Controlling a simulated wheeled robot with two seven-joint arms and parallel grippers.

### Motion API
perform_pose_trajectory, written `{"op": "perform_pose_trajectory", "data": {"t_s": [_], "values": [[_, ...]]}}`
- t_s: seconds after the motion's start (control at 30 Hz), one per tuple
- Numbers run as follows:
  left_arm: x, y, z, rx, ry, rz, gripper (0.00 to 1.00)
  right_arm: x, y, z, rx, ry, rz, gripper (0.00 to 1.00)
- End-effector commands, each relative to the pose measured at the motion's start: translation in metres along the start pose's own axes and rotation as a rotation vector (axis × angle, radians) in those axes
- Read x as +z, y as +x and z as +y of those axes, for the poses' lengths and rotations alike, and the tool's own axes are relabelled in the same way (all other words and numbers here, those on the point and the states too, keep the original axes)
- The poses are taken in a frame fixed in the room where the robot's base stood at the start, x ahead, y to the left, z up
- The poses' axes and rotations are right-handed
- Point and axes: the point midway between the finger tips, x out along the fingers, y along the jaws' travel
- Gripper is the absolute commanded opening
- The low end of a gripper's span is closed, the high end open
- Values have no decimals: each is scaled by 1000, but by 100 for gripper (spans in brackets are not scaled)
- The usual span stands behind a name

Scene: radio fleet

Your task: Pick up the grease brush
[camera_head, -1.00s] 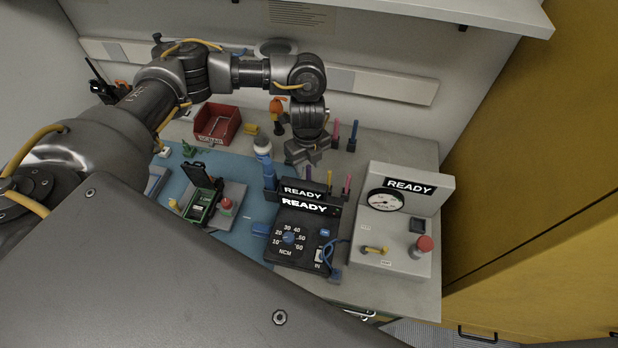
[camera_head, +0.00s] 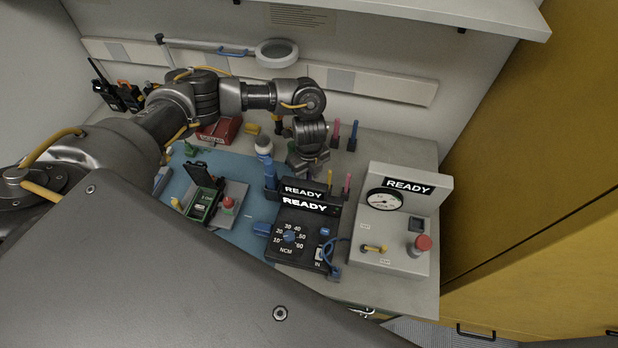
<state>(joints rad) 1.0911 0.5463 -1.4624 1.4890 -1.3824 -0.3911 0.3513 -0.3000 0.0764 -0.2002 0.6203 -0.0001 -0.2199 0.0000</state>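Several slim upright handles stand behind the black READY unit: a yellow one (camera_head: 330,179) and a pink one (camera_head: 347,183) in front, with another pink one (camera_head: 335,132) and a blue one (camera_head: 353,135) farther back. I cannot tell for sure which is the grease brush. My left gripper (camera_head: 308,170) points down just behind the READY unit, left of the yellow handle. It hides what is directly under it, and its finger gap does not show clearly. My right gripper is not in view.
The black READY unit (camera_head: 290,250) and the grey gauge box (camera_head: 395,235) stand close in front and to the right. A red bin (camera_head: 218,130) and an open green-screened device (camera_head: 202,205) are farther left.

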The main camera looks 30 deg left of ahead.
Motion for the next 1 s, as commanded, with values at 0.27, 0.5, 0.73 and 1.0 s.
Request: {"op": "perform_pose_trajectory", "data": {"t_s": [0.27,0.5,0.73,1.0], "values": [[0,0,0,0,0,0,0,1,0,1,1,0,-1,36],[0,-2,0,-1,0,0,0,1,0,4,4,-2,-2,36],[1,-34,-2,-7,4,-3,0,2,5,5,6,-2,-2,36],[1,-83,-1,-4,3,-2,0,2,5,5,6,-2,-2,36]]}}
